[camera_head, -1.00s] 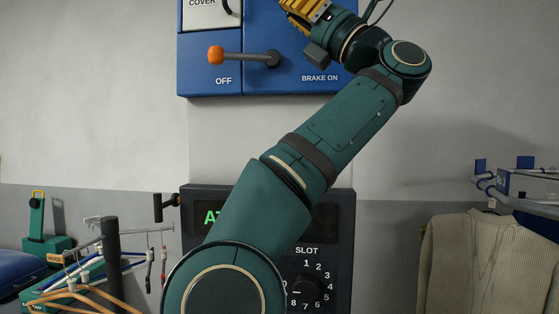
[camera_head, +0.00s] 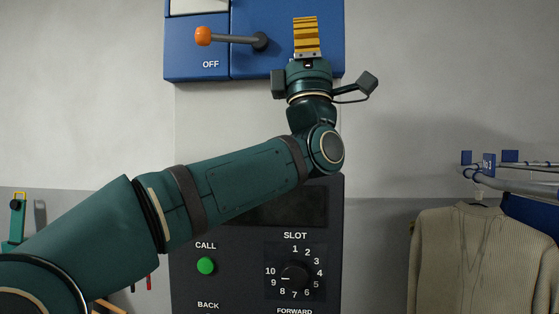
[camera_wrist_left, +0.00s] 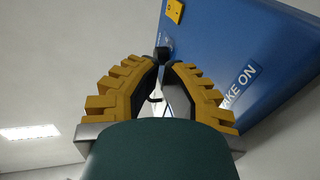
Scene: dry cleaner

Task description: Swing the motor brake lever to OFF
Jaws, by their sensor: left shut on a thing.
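The motor brake lever (camera_head: 232,39) is a grey bar with an orange knob (camera_head: 203,36), on a blue box (camera_head: 268,66). It points left from its dark pivot, with the knob above the word OFF. My left gripper (camera_head: 306,22), with yellow ribbed fingers, points up in front of the box's right part, right of the pivot and apart from the knob. In the left wrist view its fingers (camera_wrist_left: 162,64) close together at a small dark thing (camera_wrist_left: 162,52), which I cannot identify. The BRAKE ON label (camera_wrist_left: 238,87) shows beside them. My right gripper is not in view.
Below the box is a dark panel (camera_head: 220,285) with a green CALL button (camera_head: 205,265) and a SLOT dial (camera_head: 294,276). A beige sweater (camera_head: 465,255) hangs at the right near a rail (camera_head: 515,185). The wall between box and rail is bare.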

